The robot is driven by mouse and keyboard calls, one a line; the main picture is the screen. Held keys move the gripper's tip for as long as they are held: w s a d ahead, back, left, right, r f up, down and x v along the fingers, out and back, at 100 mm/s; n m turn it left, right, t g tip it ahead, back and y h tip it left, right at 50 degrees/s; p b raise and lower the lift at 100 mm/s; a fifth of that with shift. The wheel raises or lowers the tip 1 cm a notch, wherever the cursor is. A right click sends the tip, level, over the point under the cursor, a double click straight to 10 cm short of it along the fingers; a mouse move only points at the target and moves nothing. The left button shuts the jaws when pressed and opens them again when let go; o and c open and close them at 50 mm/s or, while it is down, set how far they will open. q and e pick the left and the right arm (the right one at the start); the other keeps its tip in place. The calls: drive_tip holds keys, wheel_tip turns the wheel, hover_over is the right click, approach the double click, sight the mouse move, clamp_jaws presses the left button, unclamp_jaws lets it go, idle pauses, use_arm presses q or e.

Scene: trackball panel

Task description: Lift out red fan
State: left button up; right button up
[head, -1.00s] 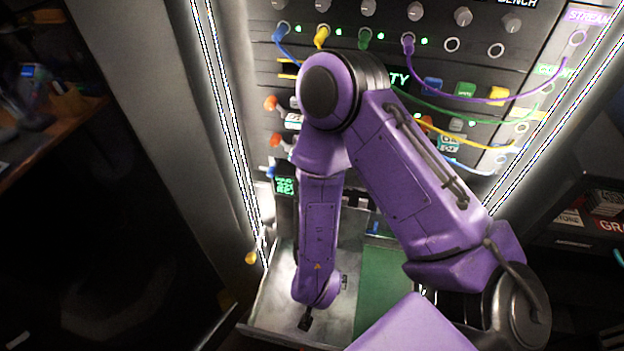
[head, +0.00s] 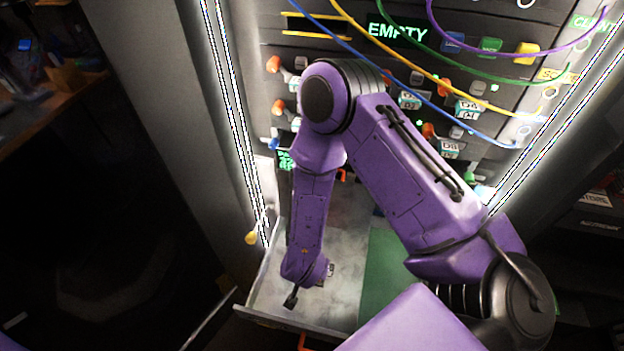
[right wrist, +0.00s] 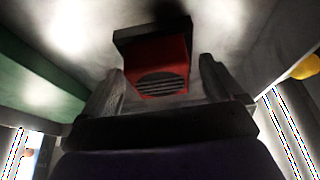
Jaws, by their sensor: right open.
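The red fan (right wrist: 161,80) shows in the right wrist view as a red block with dark slots and a dark square plate at its far end. It lies against a pale grey surface. My right gripper (right wrist: 162,68) is open, with one finger on each side of the fan and a visible gap at both sides. I cannot tell how deep the fan sits between the fingers. In the head view my purple right arm reaches down over a metal tray (head: 265,290); the fan is not distinguishable there. My left gripper is not in view.
A green strip (head: 385,270) covers the tray's right part. Behind stands a panel with an EMPTY display (head: 397,32), orange knobs and hanging blue, yellow, green and purple cables. Bright light strips (head: 235,120) edge the panel. A yellow knob (head: 252,238) sits by the tray's left side.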

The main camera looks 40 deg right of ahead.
drive_tip(key=c, duration=1.1)
